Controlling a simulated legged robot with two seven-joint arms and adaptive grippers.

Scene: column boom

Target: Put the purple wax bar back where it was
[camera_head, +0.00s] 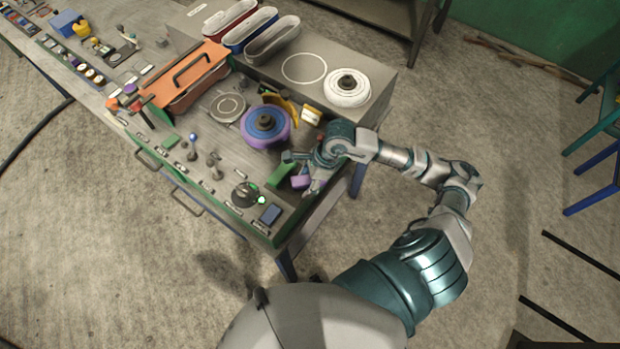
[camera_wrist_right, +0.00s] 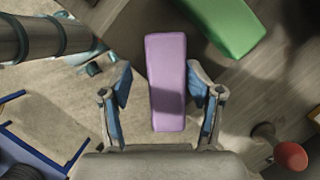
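The purple wax bar (camera_head: 299,182) is at the right end of the bench, partly hidden by my right gripper (camera_head: 312,184). In the right wrist view, the bar (camera_wrist_right: 166,85) lies lengthwise between the two spread fingers of my right gripper (camera_wrist_right: 161,82). A gap shows between the bar and the left finger; the right finger is close beside it, and I cannot tell if they touch. A green bar (camera_head: 280,175) lies left of the purple bar, apart from it, and shows at the top of the wrist view (camera_wrist_right: 222,22). My left gripper is out of view.
A purple buffing wheel (camera_head: 264,124) stands behind the bars, with a yellow guard beside it. A white wheel (camera_head: 347,87) sits on the raised shelf. A dark knob (camera_head: 243,195) and a blue block (camera_head: 270,214) are near the front corner. Open floor lies right of the bench.

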